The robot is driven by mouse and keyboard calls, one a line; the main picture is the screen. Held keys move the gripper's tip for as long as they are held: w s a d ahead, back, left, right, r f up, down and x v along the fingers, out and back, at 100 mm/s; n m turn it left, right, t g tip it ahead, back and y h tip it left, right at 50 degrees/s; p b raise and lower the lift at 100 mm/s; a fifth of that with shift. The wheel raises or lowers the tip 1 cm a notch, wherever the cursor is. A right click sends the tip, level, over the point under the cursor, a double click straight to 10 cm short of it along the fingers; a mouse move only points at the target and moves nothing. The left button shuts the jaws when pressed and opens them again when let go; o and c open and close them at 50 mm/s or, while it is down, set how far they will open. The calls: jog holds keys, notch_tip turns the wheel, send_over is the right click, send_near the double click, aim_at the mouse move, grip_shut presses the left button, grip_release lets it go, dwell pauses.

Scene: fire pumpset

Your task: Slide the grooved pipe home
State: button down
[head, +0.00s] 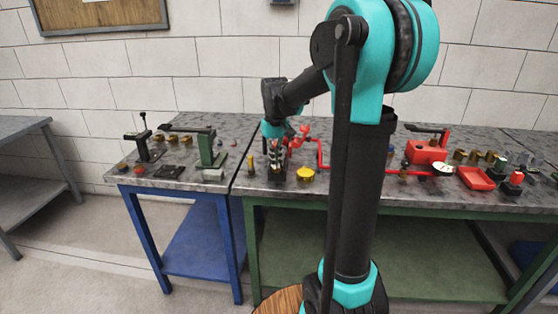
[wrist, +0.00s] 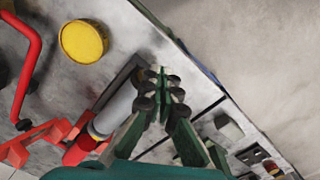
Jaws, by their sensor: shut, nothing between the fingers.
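A pale grey pipe (wrist: 116,106) lies in the wrist view, just left of my gripper (wrist: 163,94). I cannot tell how far the pipe sits in the fitting. A dark bracket (wrist: 124,76) is by the pipe's upper end. My gripper's green fingers are together with nothing between them, beside the pipe. I cannot tell whether they touch it. In the head view my gripper (head: 276,152) is low over the green-legged bench, and the pipe is hard to make out there.
A yellow round piece (head: 306,174) and a bent red pipe (head: 321,152) are right of my gripper. A small yellow-topped piece (head: 251,164) is on its left. The blue-legged bench (head: 150,182) at left holds a green press-like tool (head: 208,150). Red equipment (head: 428,152) is further right.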

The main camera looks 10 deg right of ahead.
jog(key=shift+f, duration=0.6)
jog(key=shift+f, duration=0.35)
jog(key=shift+f, duration=0.55)
jog(key=shift+w+d, duration=0.25)
jog(key=shift+w, duration=0.45)
jog(key=shift+w+d, duration=0.2)
jog(key=shift+w, duration=0.45)
jog(key=shift+s+a, duration=0.1)
jog(key=shift+s, duration=0.2)
dwell(0.8)
jog(key=shift+w+a, duration=0.1)
jog(key=shift+a, duration=0.1)
jog(key=shift+w+a, duration=0.1)
jog(key=shift+a, duration=0.2)
jog(key=shift+a, duration=0.1)
jog(key=shift+w+d, duration=0.2)
jog(key=shift+w, duration=0.45)
jog(key=shift+w+d, duration=0.25)
jog(key=shift+w, duration=0.35)
jog(key=shift+w+d, duration=0.2)
jog(key=shift+w, duration=0.45)
dwell(1.5)
